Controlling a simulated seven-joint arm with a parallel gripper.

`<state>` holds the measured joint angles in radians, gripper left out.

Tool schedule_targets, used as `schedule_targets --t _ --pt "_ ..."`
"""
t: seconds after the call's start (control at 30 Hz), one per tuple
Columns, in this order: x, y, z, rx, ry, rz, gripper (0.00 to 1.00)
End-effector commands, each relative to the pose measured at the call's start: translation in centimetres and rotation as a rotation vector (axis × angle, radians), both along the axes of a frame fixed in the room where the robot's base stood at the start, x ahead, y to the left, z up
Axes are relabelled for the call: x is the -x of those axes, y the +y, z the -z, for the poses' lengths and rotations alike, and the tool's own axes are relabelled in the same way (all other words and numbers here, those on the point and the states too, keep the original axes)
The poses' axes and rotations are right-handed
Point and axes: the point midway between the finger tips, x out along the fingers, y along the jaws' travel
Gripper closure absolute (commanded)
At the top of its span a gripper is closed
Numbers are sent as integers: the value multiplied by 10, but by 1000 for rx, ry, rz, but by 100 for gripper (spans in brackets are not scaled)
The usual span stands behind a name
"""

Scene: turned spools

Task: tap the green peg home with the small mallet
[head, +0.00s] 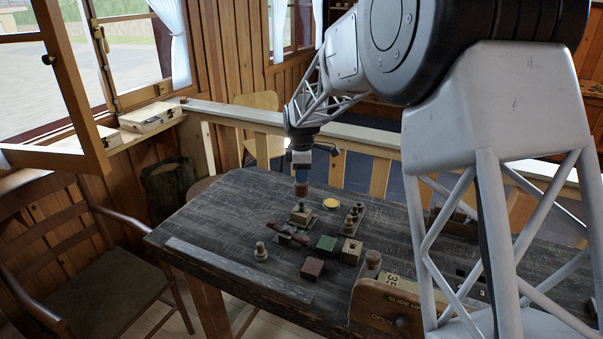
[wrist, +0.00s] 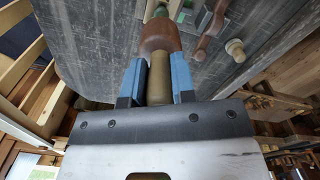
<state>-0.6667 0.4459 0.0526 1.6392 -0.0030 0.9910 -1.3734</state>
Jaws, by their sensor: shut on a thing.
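My gripper (head: 301,163) is above the table, its blue fingers on either side of the mallet's tan handle (wrist: 158,88) in the wrist view. It is shut on that handle. The small mallet (head: 301,188) hangs upright, its brown head downward; the head also shows in the wrist view (wrist: 160,38). The green peg (head: 301,205) stands in a tan block (head: 300,217) just below the mallet head. I cannot tell whether head and peg touch, or how deep the peg sits. In the wrist view the mallet head hides most of the block.
A brown tool-like piece (head: 288,233) lies in front of the block. A green block (head: 326,243), a dark red block (head: 312,267), a pale spool (head: 261,251) and a yellow disc (head: 331,203) are nearby. A wooden box (head: 385,305) stands at the front right. The table's left end is clear.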

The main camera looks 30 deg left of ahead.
Motion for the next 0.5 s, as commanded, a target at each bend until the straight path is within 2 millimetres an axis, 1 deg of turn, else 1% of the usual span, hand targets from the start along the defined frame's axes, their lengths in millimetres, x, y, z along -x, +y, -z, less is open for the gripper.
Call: schedule_targets --t 0.5 --pt "1 0 5 0 1 0 100"
